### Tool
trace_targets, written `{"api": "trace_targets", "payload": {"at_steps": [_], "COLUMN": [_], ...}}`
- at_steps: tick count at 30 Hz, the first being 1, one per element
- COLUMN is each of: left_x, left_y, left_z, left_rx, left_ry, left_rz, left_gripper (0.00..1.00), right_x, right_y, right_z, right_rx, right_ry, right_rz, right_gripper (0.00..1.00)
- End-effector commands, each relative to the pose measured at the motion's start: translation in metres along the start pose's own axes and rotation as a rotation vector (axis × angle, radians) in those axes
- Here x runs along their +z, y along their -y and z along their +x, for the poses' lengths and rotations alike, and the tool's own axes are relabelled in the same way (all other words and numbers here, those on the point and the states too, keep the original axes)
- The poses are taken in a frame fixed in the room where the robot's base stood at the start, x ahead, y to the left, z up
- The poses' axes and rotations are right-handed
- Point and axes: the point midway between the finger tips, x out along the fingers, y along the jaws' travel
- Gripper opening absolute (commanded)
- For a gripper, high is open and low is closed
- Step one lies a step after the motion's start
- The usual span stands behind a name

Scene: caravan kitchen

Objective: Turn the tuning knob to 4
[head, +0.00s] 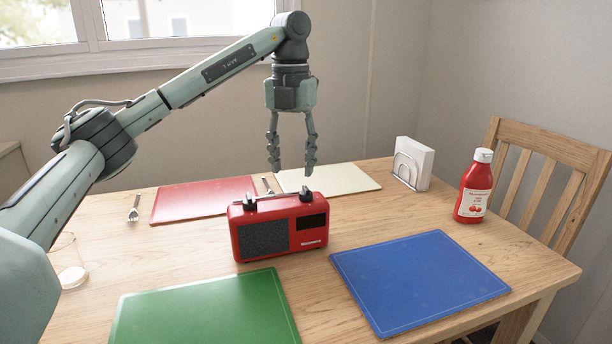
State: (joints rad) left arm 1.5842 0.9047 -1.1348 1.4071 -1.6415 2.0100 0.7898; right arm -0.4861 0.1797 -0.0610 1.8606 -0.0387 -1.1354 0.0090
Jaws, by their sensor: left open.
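A red radio (280,227) stands upright on the wooden table, with a dark speaker grille on the left of its front and a dark panel at the upper right. Two black knobs show on its top: a left knob (250,202) and a right knob (306,195). I cannot tell which is the tuning knob, and no scale numbers are readable. My left gripper (291,170) points down above the radio, fingers apart and empty, its tips a little above the radio's top. My right gripper is not in view.
Red (200,199), cream (345,178), green (205,312) and blue (420,280) mats lie around the radio. A ketchup bottle (473,190) and napkin holder (411,165) stand at the right. A glass (70,268) is at the left edge. A chair (550,170) stands behind.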

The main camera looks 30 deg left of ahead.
Motion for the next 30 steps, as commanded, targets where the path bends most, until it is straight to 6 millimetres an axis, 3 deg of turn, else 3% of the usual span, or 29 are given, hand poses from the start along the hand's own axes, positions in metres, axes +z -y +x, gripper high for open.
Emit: {"api": "trace_targets", "payload": {"at_steps": [6, 12, 17, 30], "left_x": [0.009, 0.012, 0.013, 0.012], "left_y": [0.016, 0.023, 0.024, 0.024], "left_z": [-0.018, -0.021, -0.013, 0.047], "left_rx": [0.001, 0.002, 0.003, 0.003], "left_ry": [-0.002, -0.003, -0.004, -0.005], "left_rz": [-0.616, -0.910, -0.958, -0.955], "left_gripper": [0.45, 0.45, 0.45, 0.45], "right_x": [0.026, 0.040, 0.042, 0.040], "right_y": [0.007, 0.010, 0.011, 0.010], "right_z": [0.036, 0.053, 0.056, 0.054], "right_rx": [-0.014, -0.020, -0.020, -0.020], "right_ry": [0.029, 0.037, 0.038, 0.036], "right_rz": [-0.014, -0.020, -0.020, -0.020], "right_gripper": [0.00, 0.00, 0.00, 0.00]}}
